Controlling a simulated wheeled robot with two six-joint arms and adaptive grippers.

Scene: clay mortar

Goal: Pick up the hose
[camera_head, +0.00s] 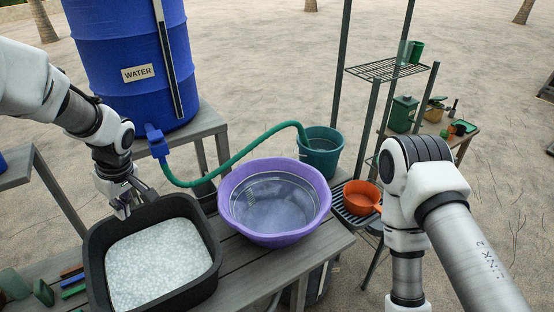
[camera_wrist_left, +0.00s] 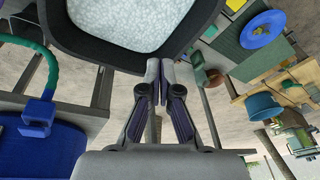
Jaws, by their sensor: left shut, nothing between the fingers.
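The green hose (camera_head: 235,158) runs from the blue tap (camera_head: 156,140) on the blue water barrel (camera_head: 130,60), dips, then arches right, its far end in the green bucket (camera_head: 320,150). In the left wrist view, the hose (camera_wrist_left: 48,72) and tap (camera_wrist_left: 38,115) show at the left. My left gripper (camera_head: 122,212) is shut and empty at the black tub's back-left rim, left of the hose and apart from it. In the left wrist view, its fingertips (camera_wrist_left: 160,66) are together near the tub's edge. My right arm shows, but its gripper is out of frame.
The black tub (camera_head: 93,245) holds white pellets. A purple basin (camera_head: 228,205) of clear liquid stands beside it on the wooden bench (camera_head: 240,262). An orange pot (camera_head: 361,197) sits on a slatted shelf at right. Small blocks (camera_head: 72,280) lie left of the tub.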

